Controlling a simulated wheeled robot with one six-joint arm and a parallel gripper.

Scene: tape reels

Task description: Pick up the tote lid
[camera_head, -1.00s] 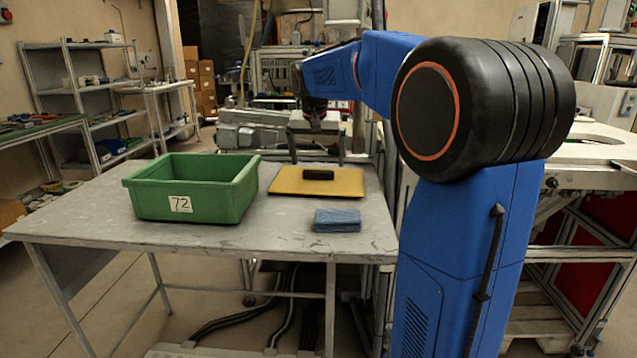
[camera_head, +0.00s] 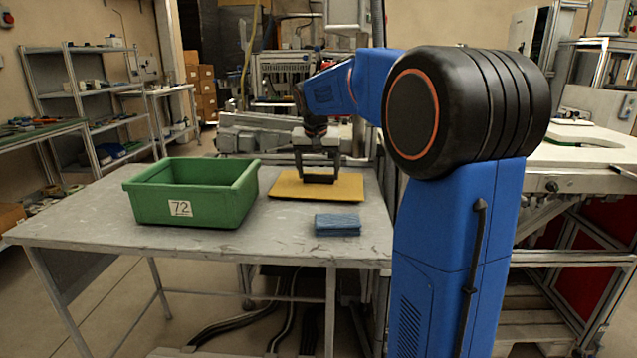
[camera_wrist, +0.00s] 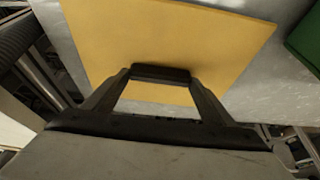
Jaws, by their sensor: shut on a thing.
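The tote lid is a flat yellow panel (camera_head: 345,189) with a black handle (camera_head: 319,178) on top. It lies on the grey table, to the right of the green tote (camera_head: 190,209) marked 72. My gripper (camera_head: 319,173) is above the lid with its fingers pointing down, shut on the handle. In the wrist view the lid (camera_wrist: 160,35) fills the upper middle and the gripper (camera_wrist: 161,75) has one finger at each end of the handle. The lid looks flat; I cannot see any gap under it.
A folded blue cloth (camera_head: 337,224) lies on the table (camera_head: 270,241) in front of the lid. The green tote stands close to the lid's left side. Bare tabletop shows in front of the tote. Shelves (camera_head: 90,88) stand at the back left.

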